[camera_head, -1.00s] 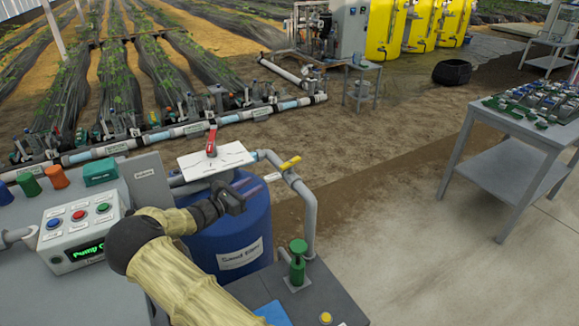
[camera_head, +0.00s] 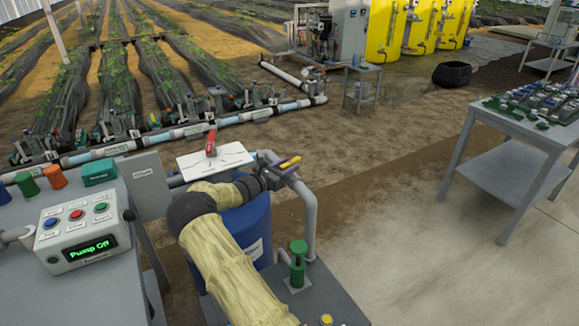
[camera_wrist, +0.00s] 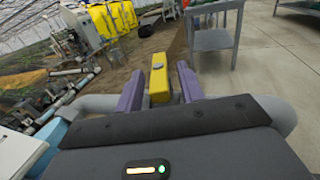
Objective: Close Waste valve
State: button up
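The yellow valve lever (camera_head: 291,161) sits on the grey pipe beside the blue tank; no Waste label is readable on it. In the wrist view the yellow lever (camera_wrist: 158,84) stands between my two purple fingertips, with a gap visible on each side. My gripper (camera_head: 283,170) is open around the lever and does not appear to squeeze it. It also shows in the wrist view (camera_wrist: 160,88). My arm comes from the lower middle and hides part of the tank. The valve body under the lever is mostly hidden by my gripper.
A red lever (camera_head: 211,144) stands on a white plate (camera_head: 228,157) to the left. The grey pipe (camera_head: 309,215) bends down at the right. A green-topped fitting (camera_head: 298,262) stands in front. The control box (camera_head: 84,236) reads "Pump Off".

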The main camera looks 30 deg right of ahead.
jog(key=shift+x, duration=0.95)
jog(key=shift+w+a, duration=0.1)
jog(key=shift+a, duration=0.3)
jog(key=shift+s+d, duration=0.2)
jog(key=shift+d, duration=0.15)
grip_shut()
jog(key=shift+r+m+g, duration=0.15)
jog(key=shift+m+g, duration=0.15)
jog(key=shift+g, duration=0.2)
jog(key=shift+g+p, duration=0.3)
jog(key=shift+w+a+m+g+b, duration=0.1)
jog(key=shift+m+g+b, duration=0.3)
jog(key=shift+m+g, duration=1.25)
jog(key=shift+n+g, duration=0.25)
